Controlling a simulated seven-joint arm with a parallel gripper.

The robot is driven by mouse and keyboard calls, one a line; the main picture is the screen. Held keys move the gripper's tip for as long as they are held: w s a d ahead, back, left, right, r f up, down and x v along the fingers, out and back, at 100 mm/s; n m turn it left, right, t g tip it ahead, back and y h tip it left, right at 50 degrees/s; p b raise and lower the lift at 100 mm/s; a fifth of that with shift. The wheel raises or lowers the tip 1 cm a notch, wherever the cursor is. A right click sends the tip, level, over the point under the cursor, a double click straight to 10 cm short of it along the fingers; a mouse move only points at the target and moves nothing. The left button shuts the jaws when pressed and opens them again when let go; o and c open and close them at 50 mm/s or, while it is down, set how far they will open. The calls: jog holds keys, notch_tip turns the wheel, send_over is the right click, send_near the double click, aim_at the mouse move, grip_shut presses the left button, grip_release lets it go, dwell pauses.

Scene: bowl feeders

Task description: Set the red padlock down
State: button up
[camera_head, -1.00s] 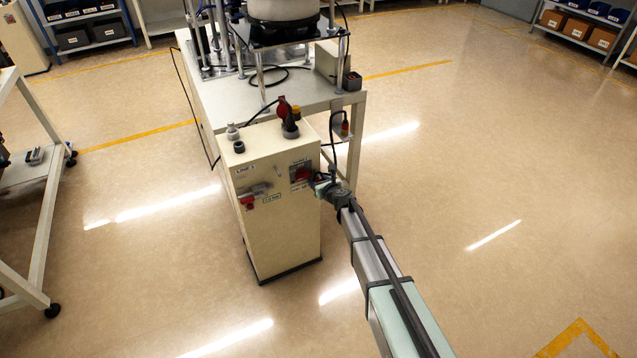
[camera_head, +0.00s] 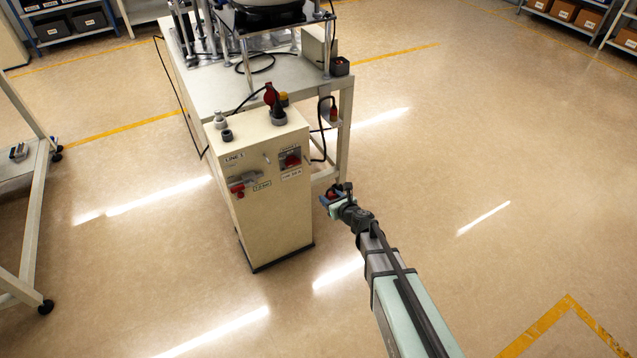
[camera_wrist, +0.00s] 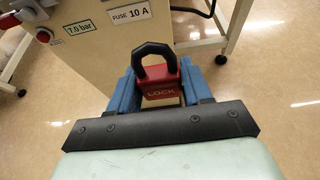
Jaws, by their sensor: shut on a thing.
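The red padlock (camera_wrist: 162,88), with a black shackle and the word LOCK on its body, sits between the blue fingers of my gripper (camera_wrist: 160,92) in the wrist view. The fingers are shut on its body and the shackle points away from my wrist. In the head view my gripper (camera_head: 329,198) is in the air just right of the cream cabinet (camera_head: 268,195), apart from it. The padlock is small there and partly hidden by the gripper.
The cabinet front has a red-handled valve (camera_head: 242,184) and a red switch (camera_head: 291,160). A bench (camera_head: 196,92) with a bowl feeder stands behind it. A wheeled cart (camera_head: 32,190) is at the left. The floor to the right is clear.

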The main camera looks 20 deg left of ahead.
jog(key=shift+s+a+r, duration=0.1)
jog(key=shift+s+a, duration=0.05)
jog(key=shift+s, duration=0.2)
jog(key=w+a+r+n+g+y, duration=0.15)
jog(key=w+a+r, duration=0.25)
jog(key=a+r, duration=0.6)
jog(key=w+a+r+n+g+y, duration=0.1)
jog(key=w+a+r+n+g, duration=0.25)
jog(key=a+r, duration=0.65)
jog(key=w+a+r+n+g+y, duration=0.1)
jog(key=w+a+r, duration=0.45)
jog(key=r, duration=0.85)
jog(key=n+g, duration=0.3)
jog(key=g, duration=0.1)
send_over(258, 135)
notch_tip(258, 135, down, 5)
jog(key=shift+s+f, duration=0.1)
jog(key=shift+f, duration=4.8)
jog(key=shift+f, duration=0.1)
jog(key=o, duration=1.1)
